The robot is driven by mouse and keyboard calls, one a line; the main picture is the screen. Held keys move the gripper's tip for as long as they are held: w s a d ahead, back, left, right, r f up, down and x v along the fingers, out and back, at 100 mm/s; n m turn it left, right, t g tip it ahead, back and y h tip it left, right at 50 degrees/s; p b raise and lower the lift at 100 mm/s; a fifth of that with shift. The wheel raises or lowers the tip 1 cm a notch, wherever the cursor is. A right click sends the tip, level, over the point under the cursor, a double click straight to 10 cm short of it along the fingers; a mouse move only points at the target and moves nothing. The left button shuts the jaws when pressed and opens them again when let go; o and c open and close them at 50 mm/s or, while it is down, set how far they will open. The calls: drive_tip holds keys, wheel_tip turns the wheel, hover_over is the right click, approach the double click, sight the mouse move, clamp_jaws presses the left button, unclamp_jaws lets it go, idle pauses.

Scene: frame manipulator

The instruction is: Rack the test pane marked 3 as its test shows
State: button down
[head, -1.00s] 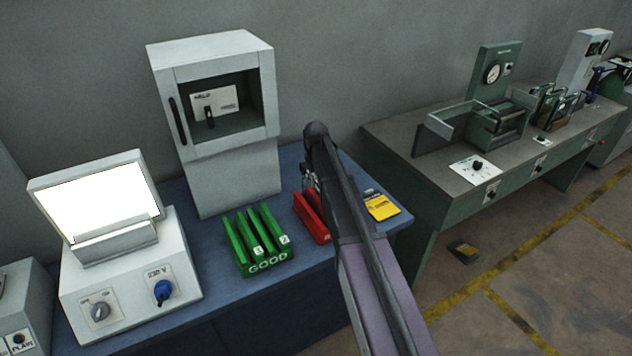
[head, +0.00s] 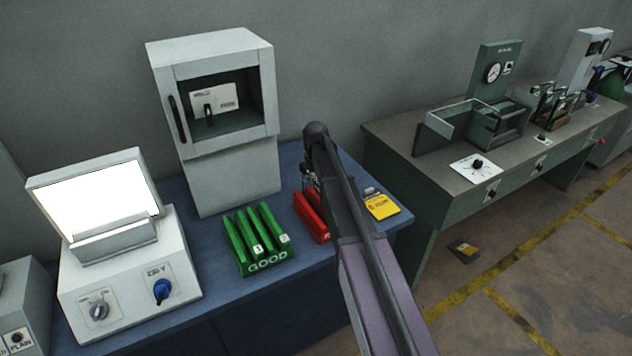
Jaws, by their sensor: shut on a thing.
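A green rack marked GOOD (head: 268,262) stands on the blue bench, with upright slots. Two small white number labels (head: 284,239) show in it, too small to read surely. A red rack (head: 311,217) stands to its right, partly hidden behind my arm. My gripper (head: 309,183) shows only in part at the arm's far end, over the red rack's back end. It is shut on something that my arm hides. I cannot make out the pane marked 3.
A lit white panel on a box with two knobs (head: 128,298) stands at the left. A white cabinet with an open front (head: 233,180) stands behind the racks. A green-grey bench (head: 432,180) with instruments stands at the right.

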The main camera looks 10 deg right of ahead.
drive_tip(key=shift+f, duration=0.25)
idle(0.4)
drive_tip(key=shift+c, duration=2)
unclamp_jaws()
